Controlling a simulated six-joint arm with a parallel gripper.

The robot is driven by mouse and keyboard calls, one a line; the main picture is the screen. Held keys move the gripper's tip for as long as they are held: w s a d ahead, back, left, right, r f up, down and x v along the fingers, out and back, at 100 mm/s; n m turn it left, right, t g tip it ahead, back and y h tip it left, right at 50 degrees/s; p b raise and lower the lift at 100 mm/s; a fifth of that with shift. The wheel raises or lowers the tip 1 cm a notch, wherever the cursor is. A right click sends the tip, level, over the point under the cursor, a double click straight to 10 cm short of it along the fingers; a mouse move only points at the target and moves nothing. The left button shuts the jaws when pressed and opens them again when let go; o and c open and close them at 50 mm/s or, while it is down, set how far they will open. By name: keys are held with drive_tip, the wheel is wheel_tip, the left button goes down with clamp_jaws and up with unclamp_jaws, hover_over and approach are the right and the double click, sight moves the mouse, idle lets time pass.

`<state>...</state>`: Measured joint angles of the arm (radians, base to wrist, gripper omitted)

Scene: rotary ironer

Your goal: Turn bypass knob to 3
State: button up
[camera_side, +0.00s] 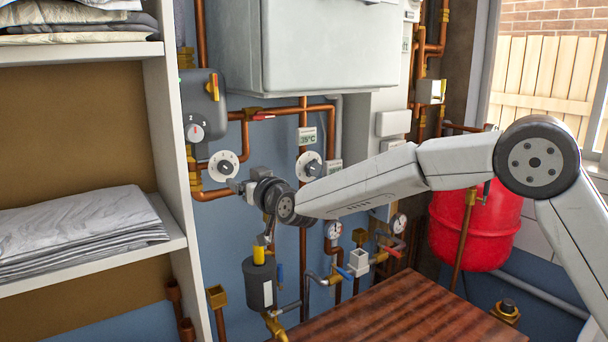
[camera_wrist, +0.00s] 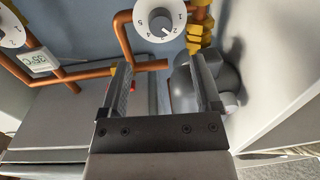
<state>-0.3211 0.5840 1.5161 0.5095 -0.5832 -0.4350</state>
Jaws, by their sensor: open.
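A white round dial with a grey knob (camera_side: 224,167) sits on the copper pipework at the left of the side view. A numbered white dial with a grey knob (camera_wrist: 160,21) shows at the top of the wrist view, beside brass fittings, and looks like the same one. No label reads "bypass", and I cannot read its setting surely. A similar dial (camera_side: 309,168) is further right, its edge also in the wrist view (camera_wrist: 8,30). My gripper (camera_side: 238,187) is open and empty, just below and right of the first dial; its fingers (camera_wrist: 160,62) touch no knob.
A dark grey pump unit (camera_side: 203,108) with its own numbered knob (camera_side: 195,132) is up left, near the white shelf wall (camera_side: 170,130). Copper pipes (camera_side: 303,215) run around my gripper. A grey boiler (camera_side: 330,45) is above and a wooden worktop (camera_side: 410,310) below.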

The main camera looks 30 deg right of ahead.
sight(228, 169)
drive_tip(key=shift+w+a, duration=0.1)
drive_tip(key=shift+w, duration=0.2)
drive_tip(key=shift+w+a, duration=0.1)
drive_tip(key=shift+w, duration=3.5)
clamp_jaws()
